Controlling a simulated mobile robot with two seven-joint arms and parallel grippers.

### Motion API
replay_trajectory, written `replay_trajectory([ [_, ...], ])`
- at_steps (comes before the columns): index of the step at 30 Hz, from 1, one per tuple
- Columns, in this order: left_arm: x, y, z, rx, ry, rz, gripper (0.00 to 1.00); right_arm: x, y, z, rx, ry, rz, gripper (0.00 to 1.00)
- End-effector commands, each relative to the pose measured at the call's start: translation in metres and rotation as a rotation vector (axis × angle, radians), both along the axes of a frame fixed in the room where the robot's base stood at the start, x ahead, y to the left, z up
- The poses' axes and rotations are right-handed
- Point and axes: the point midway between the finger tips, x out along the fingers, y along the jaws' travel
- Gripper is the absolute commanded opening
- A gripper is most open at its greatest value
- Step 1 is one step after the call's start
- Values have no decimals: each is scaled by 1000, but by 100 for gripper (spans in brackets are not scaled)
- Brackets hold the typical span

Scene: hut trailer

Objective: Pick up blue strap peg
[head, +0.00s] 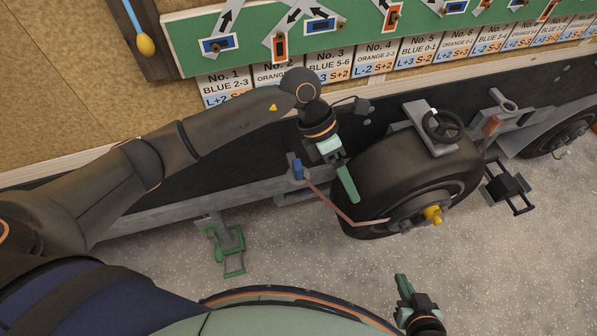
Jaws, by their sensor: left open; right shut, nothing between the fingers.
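The blue strap peg (298,171) stands upright on the grey trailer frame, left of the big black wheel. A pinkish strap (330,203) runs from beside the peg down across the wheel's lower left side. My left gripper (347,183) is open and empty, pointing down just right of the peg, over the wheel's left edge. It is apart from the peg in the picture. Only one long green finger shows clearly. My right gripper (402,285) is shut and empty, low in the view, away from the peg.
The wheel (385,170) has a yellow hub piece (432,214). A grey bracket with a black handwheel (442,126) sits above it. An orange peg (491,125) stands to its right. A green step (226,248) and a black step (508,186) hang from the frame. The speckled floor is clear.

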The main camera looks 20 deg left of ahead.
Motion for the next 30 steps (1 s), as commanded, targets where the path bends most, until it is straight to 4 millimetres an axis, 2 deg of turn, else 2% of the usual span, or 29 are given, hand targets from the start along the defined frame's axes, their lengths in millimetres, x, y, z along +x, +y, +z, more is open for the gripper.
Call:
replay_trajectory([
  [1,19,26,0,128,-62,-19,82,0,0,-2,0,-1,0,0],
  [3,38,58,2,283,-120,-33,82,0,0,-2,0,-1,0,0],
  [6,56,91,10,436,-171,-34,82,0,0,-3,0,-1,0,0],
  [9,65,108,13,514,-194,-31,82,0,0,-3,0,-1,0,0],
  [11,66,112,9,532,-196,-30,82,0,0,-2,0,-1,0,0],
  [21,66,112,-47,530,-197,-30,82,1,0,1,0,-2,0,0],
  [26,66,112,-58,529,-198,-30,82,1,0,2,0,-2,0,0],
  [30,64,116,-75,529,-194,-30,82,1,0,6,0,-2,0,0],
])
